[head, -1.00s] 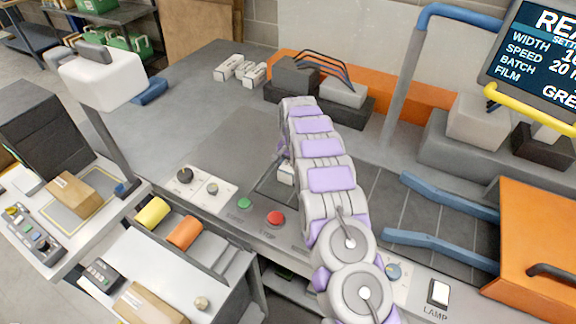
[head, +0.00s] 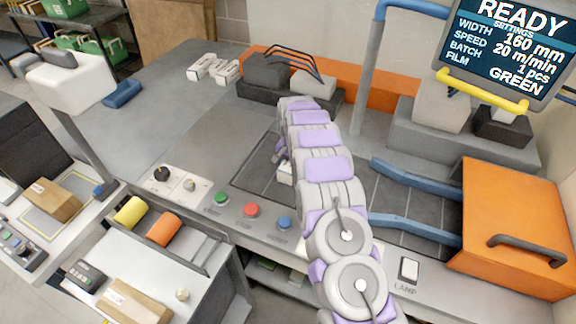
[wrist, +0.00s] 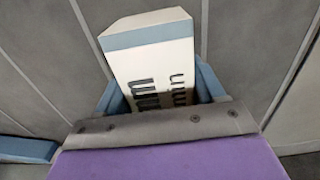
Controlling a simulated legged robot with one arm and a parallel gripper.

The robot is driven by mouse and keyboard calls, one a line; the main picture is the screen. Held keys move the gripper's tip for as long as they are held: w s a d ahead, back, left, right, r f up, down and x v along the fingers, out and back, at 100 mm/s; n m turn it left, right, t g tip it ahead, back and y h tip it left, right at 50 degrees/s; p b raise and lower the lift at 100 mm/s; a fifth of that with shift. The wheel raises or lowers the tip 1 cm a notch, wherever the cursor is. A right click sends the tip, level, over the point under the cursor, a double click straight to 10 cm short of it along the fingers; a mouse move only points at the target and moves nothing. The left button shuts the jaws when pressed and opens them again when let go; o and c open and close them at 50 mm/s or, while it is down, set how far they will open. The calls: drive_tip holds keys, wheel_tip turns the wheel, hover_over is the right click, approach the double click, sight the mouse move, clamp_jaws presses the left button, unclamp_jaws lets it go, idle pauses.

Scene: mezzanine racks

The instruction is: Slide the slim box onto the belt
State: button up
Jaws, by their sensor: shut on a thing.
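The slim box (wrist: 158,60) is white with a blue band near one end and dark print on its face. It lies between the blue fingers of my gripper (wrist: 161,92), which is shut on it. In the head view a small white part of the box (head: 286,173) shows at the left of my arm, whose links hide most of the gripper. The belt (head: 408,207) is a dark grey surface with thin seams, running between blue guide rails. In the wrist view a dark seamed surface (wrist: 50,60) lies beneath the box; I cannot tell whether they touch.
An orange housing (head: 515,225) stands at the right end of the belt. Blue guide rails (head: 415,230) flank the belt. Buttons, among them a red one (head: 251,209), line the front edge. A screen (head: 510,45) reads READY. White boxes (head: 215,68) lie at the back left.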

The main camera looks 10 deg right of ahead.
drive_tip(key=shift+s+d, duration=0.1)
drive_tip(key=shift+d, duration=0.15)
drive_tip(key=shift+a, duration=0.15)
drive_tip(key=o, duration=1.1)
drive_tip(key=shift+o, duration=1.3)
wheel_tip(320, 180, up, 17)
drive_tip(key=p, duration=0.2)
drive_tip(key=shift+r, duration=0.1)
